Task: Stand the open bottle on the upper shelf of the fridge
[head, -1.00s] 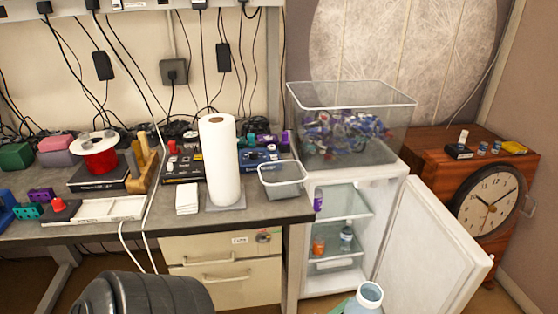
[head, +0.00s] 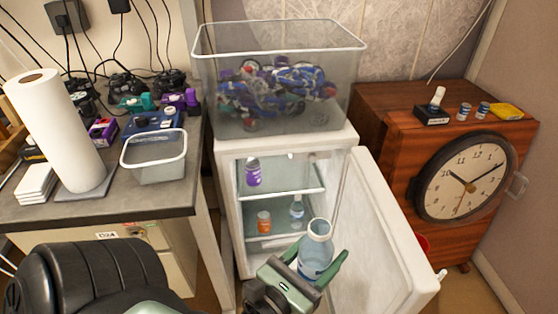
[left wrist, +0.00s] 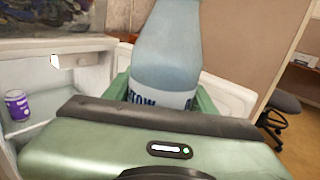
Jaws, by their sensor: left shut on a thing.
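The open bottle (head: 316,250), pale blue with a label and no cap visible, is held upright in my left gripper (head: 315,266). Its green fingers are shut around the bottle's body. It also fills the middle of the left wrist view (left wrist: 165,60), where its mouth is cut off. The white fridge (head: 228,215) stands open behind it. The bottle is outside, in front of the opening near the door. The upper shelf (head: 290,192) is glass and bears a purple can (head: 253,173) at its left. My right gripper is in neither view.
The fridge door (head: 372,235) stands open on the right. An orange jar (head: 264,222) and a small bottle (head: 296,210) stand below the upper shelf. A desk (head: 150,205) is left; a wooden cabinet (head: 400,130) with a clock is right.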

